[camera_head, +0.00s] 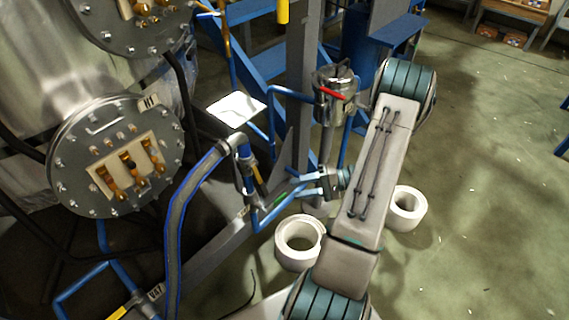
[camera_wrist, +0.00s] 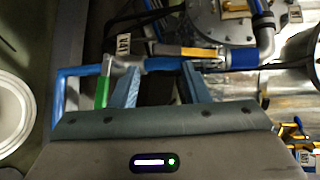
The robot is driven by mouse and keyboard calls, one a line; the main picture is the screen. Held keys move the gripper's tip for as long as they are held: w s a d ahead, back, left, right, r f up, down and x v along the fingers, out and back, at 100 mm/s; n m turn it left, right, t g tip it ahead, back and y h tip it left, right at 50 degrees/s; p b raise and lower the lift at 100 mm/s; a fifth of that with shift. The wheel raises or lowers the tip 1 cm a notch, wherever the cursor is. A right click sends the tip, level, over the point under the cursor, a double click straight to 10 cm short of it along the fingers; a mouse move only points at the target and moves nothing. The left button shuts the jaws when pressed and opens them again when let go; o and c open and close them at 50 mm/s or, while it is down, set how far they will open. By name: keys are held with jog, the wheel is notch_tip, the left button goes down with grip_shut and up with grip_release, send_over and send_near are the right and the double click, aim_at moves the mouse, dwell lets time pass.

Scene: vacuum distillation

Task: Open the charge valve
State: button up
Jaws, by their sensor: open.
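No label naming the charge valve is readable. In the wrist view a valve with a yellow handle (camera_wrist: 185,51) sits on a blue pipe, just beyond my fingertips. A green handle (camera_wrist: 102,91) lies left of the fingers, below a tag reading about V41 (camera_wrist: 124,43). My gripper (camera_wrist: 160,70) is open, its two fingers spread, with the blue pipe across their tips. I cannot tell whether they touch it. In the head view my gripper (camera_head: 298,185) is right of the yellow handle (camera_head: 258,173) and close to the green handle (camera_head: 280,199).
A red-handled valve (camera_head: 332,93) stands by a metal vessel above my gripper. A large steel tank with a bolted flange (camera_head: 85,140) is at left. A blue hose (camera_head: 175,225) loops beside it.

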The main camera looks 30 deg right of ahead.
jog(key=a+r+n+g+h+p, duration=0.1)
jog(key=a+r+g+p, duration=0.3)
jog(key=r, duration=0.7)
jog(key=shift+s+a+r+n+g+h+p, duration=0.35)
jog(key=shift+a+n+g, duration=0.3)
jog(key=shift+a, duration=0.45)
jog(key=shift+f, duration=0.1)
